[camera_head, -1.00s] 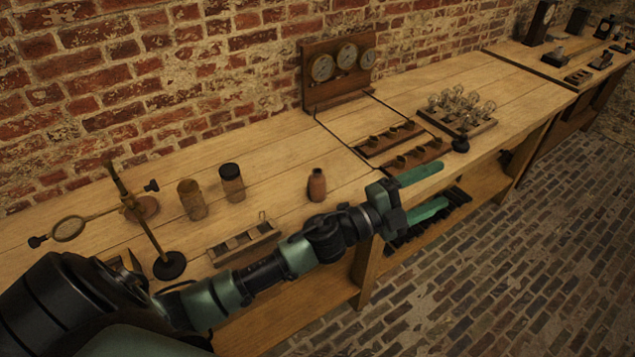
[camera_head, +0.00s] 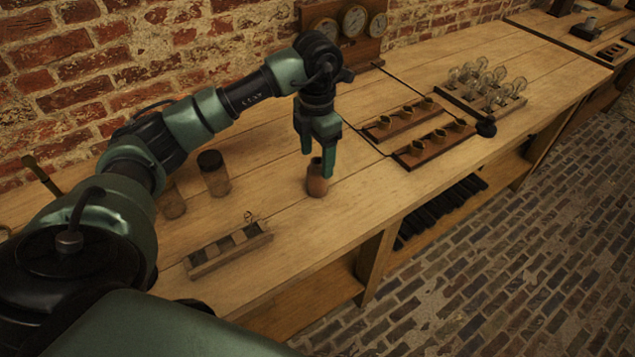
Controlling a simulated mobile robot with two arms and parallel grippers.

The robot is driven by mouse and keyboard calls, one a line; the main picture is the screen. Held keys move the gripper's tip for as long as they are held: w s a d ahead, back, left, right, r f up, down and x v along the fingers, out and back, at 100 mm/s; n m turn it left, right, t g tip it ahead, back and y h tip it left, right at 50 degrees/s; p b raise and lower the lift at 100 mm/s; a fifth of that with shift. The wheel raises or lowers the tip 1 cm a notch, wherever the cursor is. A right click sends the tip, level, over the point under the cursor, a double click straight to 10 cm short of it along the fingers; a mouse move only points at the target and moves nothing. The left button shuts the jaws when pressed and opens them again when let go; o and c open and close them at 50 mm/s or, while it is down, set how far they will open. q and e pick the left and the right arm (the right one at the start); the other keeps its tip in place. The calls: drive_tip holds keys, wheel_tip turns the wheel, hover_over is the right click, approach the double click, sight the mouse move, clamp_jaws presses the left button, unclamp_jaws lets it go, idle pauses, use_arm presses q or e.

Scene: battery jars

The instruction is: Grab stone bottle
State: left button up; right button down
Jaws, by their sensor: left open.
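The stone bottle (camera_head: 317,182) is a small reddish-brown bottle standing upright on the wooden bench. My left gripper (camera_head: 318,163) points down over it, its green fingers open. The fingertips reach about the level of the bottle's neck and shoulder. One finger hides part of the bottle's right side. I cannot tell whether the fingers touch it. My right gripper does not show.
Two jars, one dark-lidded (camera_head: 213,174) and one brown (camera_head: 171,203), stand left of the bottle. A small compartmented tray (camera_head: 228,248) lies near the front edge. Wooden racks (camera_head: 437,146) and a bulb tray (camera_head: 484,92) are to the right. Gauges (camera_head: 354,20) stand behind.

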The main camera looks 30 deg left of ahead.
sight(317, 178)
use_arm(q)
drive_tip(key=shift+s+d+f, duration=0.1)
drive_tip(key=shift+d+f, duration=0.05)
drive_tip(key=shift+f, duration=0.2)
drive_tip(key=shift+s+f, duration=0.1)
drive_tip(key=shift+f, duration=0.3)
drive_tip(key=f, duration=0.2)
drive_tip(key=f+p, duration=0.1)
drive_tip(key=f, duration=0.2)
drive_tip(key=shift+w+f+p, duration=0.3)
drive_tip(key=shift+p, duration=0.1)
drive_tip(key=shift+a+f, duration=0.2)
drive_tip(key=shift+f, duration=0.2)
drive_tip(key=shift+w, duration=0.1)
clamp_jaws()
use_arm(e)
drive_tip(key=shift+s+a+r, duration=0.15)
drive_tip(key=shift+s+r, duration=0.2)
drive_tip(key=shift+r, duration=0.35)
